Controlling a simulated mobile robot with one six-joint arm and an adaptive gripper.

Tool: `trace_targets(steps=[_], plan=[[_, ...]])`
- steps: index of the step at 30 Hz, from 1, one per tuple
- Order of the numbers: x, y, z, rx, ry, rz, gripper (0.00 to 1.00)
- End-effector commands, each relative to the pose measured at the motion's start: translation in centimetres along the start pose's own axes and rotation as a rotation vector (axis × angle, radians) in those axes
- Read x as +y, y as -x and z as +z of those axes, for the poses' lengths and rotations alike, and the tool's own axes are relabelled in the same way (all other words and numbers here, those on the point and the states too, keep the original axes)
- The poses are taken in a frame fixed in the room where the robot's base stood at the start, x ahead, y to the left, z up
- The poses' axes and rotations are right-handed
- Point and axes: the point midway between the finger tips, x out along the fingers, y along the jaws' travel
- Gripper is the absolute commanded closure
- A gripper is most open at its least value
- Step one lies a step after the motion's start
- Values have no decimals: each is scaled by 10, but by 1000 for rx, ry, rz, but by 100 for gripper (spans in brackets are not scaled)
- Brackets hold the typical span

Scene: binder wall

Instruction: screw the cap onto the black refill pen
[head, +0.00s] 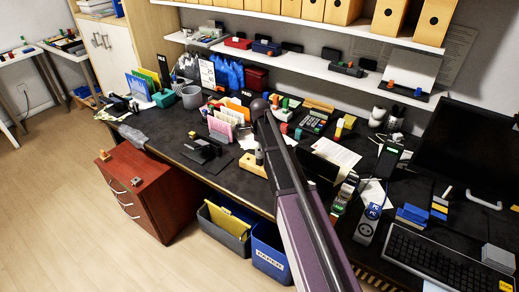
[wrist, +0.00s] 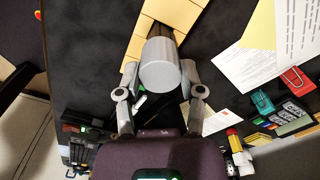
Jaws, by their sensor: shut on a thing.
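My gripper (wrist: 160,78) is shut on a smooth grey cylinder (wrist: 168,66), which looks like the cap. One finger lies on each side of it. Beyond the cylinder, pale yellow blocks (wrist: 151,28) lie on the dark desk, and a dark piece between them is mostly hidden behind the cylinder. I cannot tell whether that dark piece is the black refill pen, or whether the cylinder touches it. A yellow block (head: 251,164) stands just left of the arm there.
The dark desk (head: 240,183) is crowded with papers, a black stapler-like item (head: 203,151), a grey cup (head: 192,97), a keyboard (head: 435,258) and a monitor (head: 475,148). A shelf (head: 300,63) runs above. A red drawer unit (head: 150,190) and blue bin (head: 271,252) stand below.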

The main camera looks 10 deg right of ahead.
Motion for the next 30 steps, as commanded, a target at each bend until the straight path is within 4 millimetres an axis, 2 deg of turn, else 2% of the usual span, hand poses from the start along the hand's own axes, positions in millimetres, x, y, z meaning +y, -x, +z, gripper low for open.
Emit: trace_targets(steps=[5, 23, 24, 27, 30], plan=[[0, 0, 0, 0, -135, 0, 100], [0, 0, 0, 0, -246, 0, 100], [0, 0, 0, 0, -246, 0, 41], [0, 0, 0, 0, -245, 0, 11], [0, 0, 0, 0, -245, 0, 10]])
